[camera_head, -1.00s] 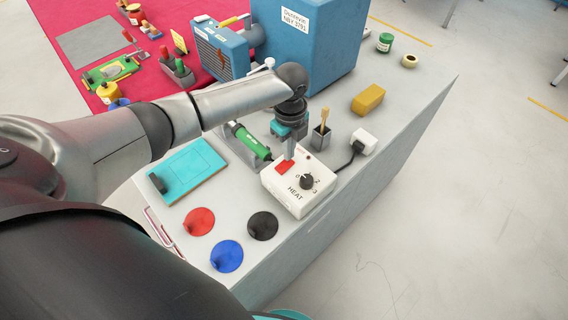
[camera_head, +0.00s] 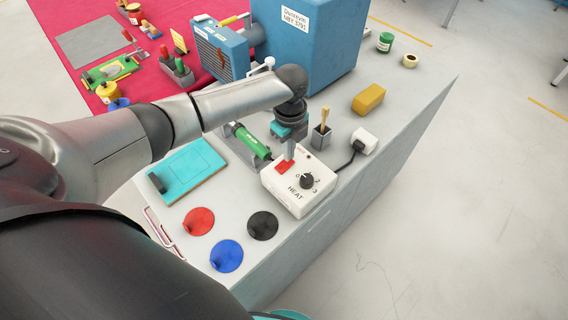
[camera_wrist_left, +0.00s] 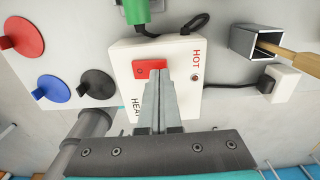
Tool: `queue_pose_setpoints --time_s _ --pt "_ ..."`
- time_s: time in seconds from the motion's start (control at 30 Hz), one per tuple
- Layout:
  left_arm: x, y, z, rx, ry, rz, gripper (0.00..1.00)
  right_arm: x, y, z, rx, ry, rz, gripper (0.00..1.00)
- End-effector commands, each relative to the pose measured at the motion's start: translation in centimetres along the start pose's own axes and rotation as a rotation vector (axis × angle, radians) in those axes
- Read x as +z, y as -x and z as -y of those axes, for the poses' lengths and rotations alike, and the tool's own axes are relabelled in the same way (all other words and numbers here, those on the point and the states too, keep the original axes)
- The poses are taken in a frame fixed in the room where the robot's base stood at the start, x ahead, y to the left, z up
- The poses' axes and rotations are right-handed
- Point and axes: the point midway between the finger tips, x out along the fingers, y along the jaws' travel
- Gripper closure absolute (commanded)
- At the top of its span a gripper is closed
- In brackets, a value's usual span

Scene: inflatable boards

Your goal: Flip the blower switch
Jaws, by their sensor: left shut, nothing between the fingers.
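The white control box (camera_head: 299,190) marked HEAT stands on the grey bench top, with a black dial (camera_head: 306,181) on it. Its red rocker switch (camera_head: 283,167) also shows in the left wrist view (camera_wrist_left: 144,68), partly covered by my fingers. My left gripper (camera_head: 290,153) points down at the switch, shut and empty. In the left wrist view its closed fingertips (camera_wrist_left: 158,75) overlap the right part of the switch; I cannot tell whether they touch it. The box also carries a small red lamp (camera_wrist_left: 195,77) beside the word HOT. My right gripper is not in view.
A green-handled tool (camera_head: 252,143) lies behind the box, and a small holder with a brush (camera_head: 321,136) stands nearby. A white socket block (camera_head: 363,141) is cabled to the box. Red (camera_head: 199,221), blue (camera_head: 227,256) and black (camera_head: 262,225) discs lie in front. A yellow block (camera_head: 368,99) sits farther back.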

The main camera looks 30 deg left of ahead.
Motion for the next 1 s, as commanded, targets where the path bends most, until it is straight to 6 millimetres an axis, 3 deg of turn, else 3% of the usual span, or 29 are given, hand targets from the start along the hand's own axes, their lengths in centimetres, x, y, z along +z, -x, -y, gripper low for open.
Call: queue_pose_setpoints --time_s 1.0 --pt "0.0 -1.0 0.0 0.001 -0.001 0.000 1.00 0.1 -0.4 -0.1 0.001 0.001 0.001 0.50"
